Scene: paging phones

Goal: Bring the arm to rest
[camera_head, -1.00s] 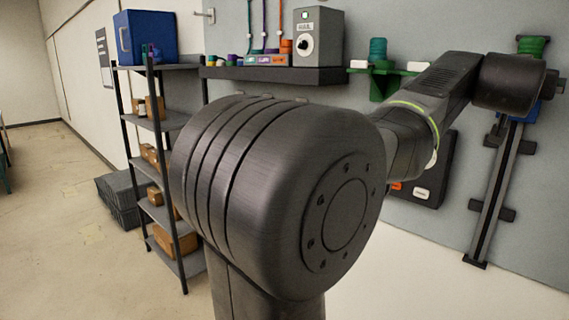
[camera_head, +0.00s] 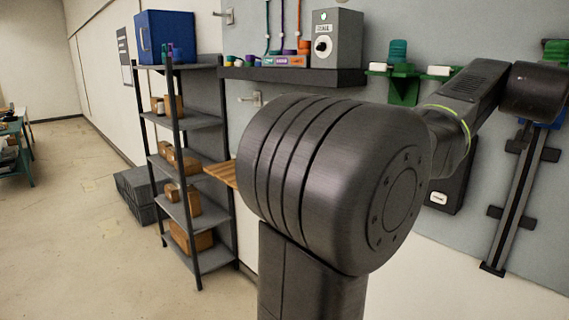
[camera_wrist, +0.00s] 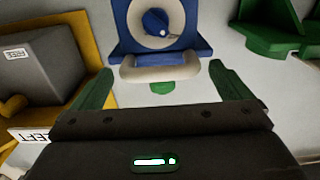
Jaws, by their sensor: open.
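My gripper (camera_wrist: 162,90) shows in the wrist view with its two green fingers spread apart. It is open, and nothing is seen held between the fingers. Past the fingertips is a blue wall fixture (camera_wrist: 195,45) with a round dial and a pale rounded bar (camera_wrist: 160,68) below it. The bar appears beyond the fingers; I cannot tell whether they touch it. In the head view my dark arm fills the middle and reaches to the right edge, and the gripper itself is not visible there.
A metal shelf rack (camera_head: 177,122) with boxes and a blue bin (camera_head: 165,37) stands left of my arm. A wall shelf (camera_head: 292,76) holds a grey box (camera_head: 336,38). Green brackets (camera_head: 404,88) hang on the wall. The wrist view shows a yellow-backed grey box (camera_wrist: 42,58). Floor at left is open.

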